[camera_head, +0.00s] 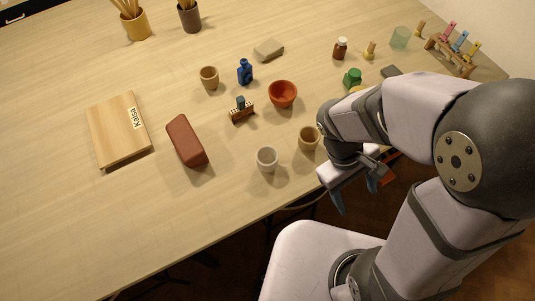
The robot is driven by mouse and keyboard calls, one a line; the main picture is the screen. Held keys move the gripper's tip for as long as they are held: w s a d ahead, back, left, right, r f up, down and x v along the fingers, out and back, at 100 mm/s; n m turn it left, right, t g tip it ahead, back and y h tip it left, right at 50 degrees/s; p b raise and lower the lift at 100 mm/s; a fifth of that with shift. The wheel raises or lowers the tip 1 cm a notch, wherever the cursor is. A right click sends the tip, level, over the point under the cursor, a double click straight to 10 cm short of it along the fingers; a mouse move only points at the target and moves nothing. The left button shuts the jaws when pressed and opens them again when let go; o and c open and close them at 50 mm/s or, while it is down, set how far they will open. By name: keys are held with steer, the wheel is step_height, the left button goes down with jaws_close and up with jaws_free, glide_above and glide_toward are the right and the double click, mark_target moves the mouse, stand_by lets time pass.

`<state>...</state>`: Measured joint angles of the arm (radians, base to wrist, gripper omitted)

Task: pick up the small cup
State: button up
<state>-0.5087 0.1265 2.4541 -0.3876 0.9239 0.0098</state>
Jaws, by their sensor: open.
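Several cup-like vessels stand upright on the table, and I cannot tell which one is the small cup. A pale grey-white cup (267,159) stands near the front edge. A tan cup (308,139) stands to its right, close to my arm. Another tan cup (209,78) is farther back on the left. A wider orange-red bowl (283,94) sits between them, toward the back. My gripper (356,199) is open, with its blue-grey fingers apart and nothing seen between them. It is beyond the table's front edge, below and right of the nearer tan cup, touching no cup.
A reddish-brown block (187,141) and a wooden board (119,130) lie left of the cups. A blue bottle (245,72) and a small rack (242,110) stand near the bowl. A brown jar (340,48) is at the back. The table's left front (60,230) is clear.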

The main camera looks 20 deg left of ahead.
steer(key=w+a+r+n+t+h+p, duration=0.35)
steer(key=a+r+n+t, duration=0.2)
steer(key=n, duration=0.35)
step_height(320, 180, up, 2)
steer(key=n+t+y+p, duration=0.4)
steer(key=n+t, duration=0.5)
steer(key=n, duration=0.2)
glide_above(264, 168)
steer(key=d, duration=0.2)
steer(key=s+f+n+y, duration=0.1)
steer(key=n, duration=0.1)
steer(key=s+a+f+n+t+y, duration=0.1)
steer(key=f+n, duration=0.1)
steer(key=s+a+f+n+y+p, duration=0.1)
steer(key=s+n, duration=0.1)
steer(key=shift+f+t+y, duration=0.15)
steer(key=shift+t+y, duration=0.1)
steer(key=shift+y, duration=0.1)
steer(key=shift+s+f+n+y, duration=0.25)
steer(key=shift+f+n+y, duration=0.05)
steer(key=shift+f+n, duration=0.2)
steer(key=shift+r+b+x, duration=0.1)
steer(key=shift+b+x, duration=0.4)
steer(key=shift+x, duration=1.35)
steer(key=shift+r+b+x, duration=0.15)
steer(key=shift+b+x, duration=0.35)
steer(key=shift+x, duration=1.35)
steer(key=c, duration=1.2)
